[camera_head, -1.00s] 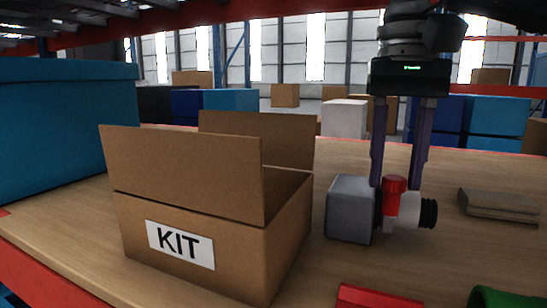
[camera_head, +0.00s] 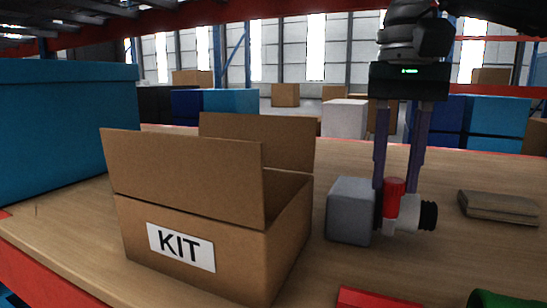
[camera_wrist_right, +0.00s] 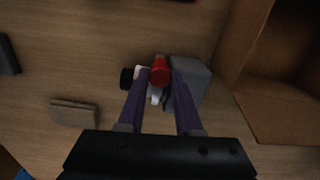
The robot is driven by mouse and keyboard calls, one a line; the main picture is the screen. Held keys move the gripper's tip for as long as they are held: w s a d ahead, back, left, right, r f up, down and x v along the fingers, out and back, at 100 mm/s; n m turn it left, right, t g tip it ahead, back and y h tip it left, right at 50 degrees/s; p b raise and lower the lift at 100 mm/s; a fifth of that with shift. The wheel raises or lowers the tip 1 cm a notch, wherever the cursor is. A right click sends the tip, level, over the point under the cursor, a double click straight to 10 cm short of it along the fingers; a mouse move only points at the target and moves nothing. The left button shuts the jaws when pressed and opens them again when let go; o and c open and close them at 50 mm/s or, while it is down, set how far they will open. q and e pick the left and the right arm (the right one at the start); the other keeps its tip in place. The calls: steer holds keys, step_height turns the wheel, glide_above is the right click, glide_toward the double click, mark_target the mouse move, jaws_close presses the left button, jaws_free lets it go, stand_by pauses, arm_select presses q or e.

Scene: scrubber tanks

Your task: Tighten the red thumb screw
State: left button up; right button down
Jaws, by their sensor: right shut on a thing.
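The red thumb screw (camera_head: 393,192) stands upright on a white fitting (camera_head: 409,214) with a black ribbed end, attached to the right side of a grey block (camera_head: 350,210) on the table. My right gripper (camera_head: 399,188) points down from above, its two purple fingers on either side of the red screw, shut on it. In the right wrist view the red screw (camera_wrist_right: 160,70) sits between the fingertips (camera_wrist_right: 160,78), with the grey block (camera_wrist_right: 193,78) to the right. The exact finger contact is partly hidden. My left gripper is not in view.
An open cardboard box marked KIT (camera_head: 180,246) stands left of the block. A flat brown item (camera_head: 498,206) lies to the right. A red object (camera_head: 375,299) and a green one (camera_head: 500,299) show at the front edge. A blue bin (camera_head: 65,130) is far left.

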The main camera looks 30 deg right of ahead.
mark_target(395, 180)
steer(key=m+p, duration=0.1)
steer(key=m, duration=0.3)
steer(key=shift+r, duration=0.1)
steer(key=m+p, duration=0.1)
steer(key=m, duration=0.3)
steer(key=shift+m+p, duration=0.3)
steer(key=shift+p, duration=0.05)
steer(key=m+p, duration=0.1)
steer(key=m, duration=0.3)
steer(key=shift+m+p, duration=0.3)
steer(key=shift+m, duration=1.4)
steer(key=c, duration=0.6)
jaws_free()
step_height(395, 180, up, 10)
steer(key=shift+f+p, duration=0.1)
steer(key=shift+p, duration=0.3)
